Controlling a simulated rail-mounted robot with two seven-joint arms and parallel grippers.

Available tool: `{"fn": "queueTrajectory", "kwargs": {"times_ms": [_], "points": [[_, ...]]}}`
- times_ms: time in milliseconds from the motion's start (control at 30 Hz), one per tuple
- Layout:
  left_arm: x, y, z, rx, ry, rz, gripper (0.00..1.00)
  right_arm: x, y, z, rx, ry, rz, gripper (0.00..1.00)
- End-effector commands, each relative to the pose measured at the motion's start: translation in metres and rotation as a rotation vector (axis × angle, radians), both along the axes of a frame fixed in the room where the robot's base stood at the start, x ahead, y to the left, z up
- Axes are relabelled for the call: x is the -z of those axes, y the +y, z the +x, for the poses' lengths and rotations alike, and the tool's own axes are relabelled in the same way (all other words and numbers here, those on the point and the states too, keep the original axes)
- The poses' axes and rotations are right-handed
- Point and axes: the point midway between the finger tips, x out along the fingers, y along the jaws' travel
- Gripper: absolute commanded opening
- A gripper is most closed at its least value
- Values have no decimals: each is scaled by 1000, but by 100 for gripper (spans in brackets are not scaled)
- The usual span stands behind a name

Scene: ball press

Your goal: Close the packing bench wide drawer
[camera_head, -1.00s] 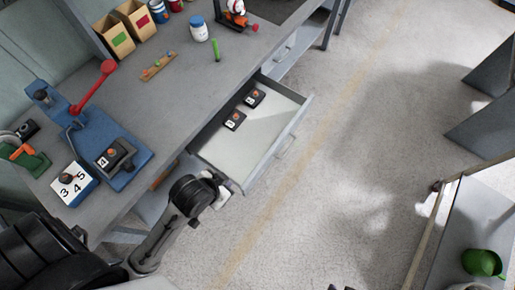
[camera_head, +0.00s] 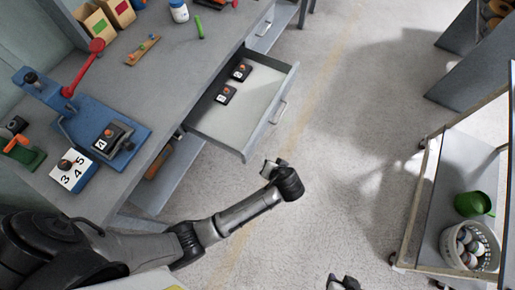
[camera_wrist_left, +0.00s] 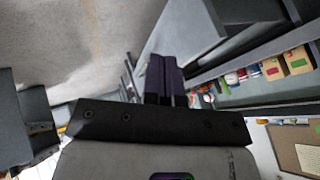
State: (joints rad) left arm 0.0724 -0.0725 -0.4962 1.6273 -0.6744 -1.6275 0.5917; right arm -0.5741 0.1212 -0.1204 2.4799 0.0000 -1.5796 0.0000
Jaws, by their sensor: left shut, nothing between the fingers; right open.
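The wide drawer (camera_head: 234,128) of the packing bench (camera_head: 185,68) stands pulled out in the head view. Two small black blocks with orange knobs (camera_head: 241,72) lie inside it. Its front carries a bar handle (camera_head: 279,112). My left gripper (camera_head: 271,167) is just outside the drawer's near front corner, on the aisle side; I cannot tell if it touches. The left wrist view shows its dark fingers (camera_wrist_left: 164,80) shut and empty. My right gripper (camera_head: 343,284) is open at the bottom edge, well away from the drawer and partly cut off.
A blue press with a red lever (camera_head: 84,73) and a white number block (camera_head: 74,171) stand on the bench. A cart (camera_head: 432,205) with a green cup (camera_head: 474,203) and a white basket of balls (camera_head: 466,262) stands at right. The aisle floor (camera_head: 345,130) between is clear.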

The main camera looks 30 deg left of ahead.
Motion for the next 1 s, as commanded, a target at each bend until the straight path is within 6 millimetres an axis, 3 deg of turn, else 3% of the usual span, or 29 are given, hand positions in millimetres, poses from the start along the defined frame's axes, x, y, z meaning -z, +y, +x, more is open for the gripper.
{"fn": "queueTrajectory", "kwargs": {"times_ms": [633,800,1000], "points": [[84,52,34,-12,-4,-4,0,33,0,-4,-1,11,-1,44],[80,74,32,-12,-5,-5,0,31,0,-4,1,10,0,44],[79,86,30,-11,-5,-7,0,31,1,-3,4,9,4,44]]}}
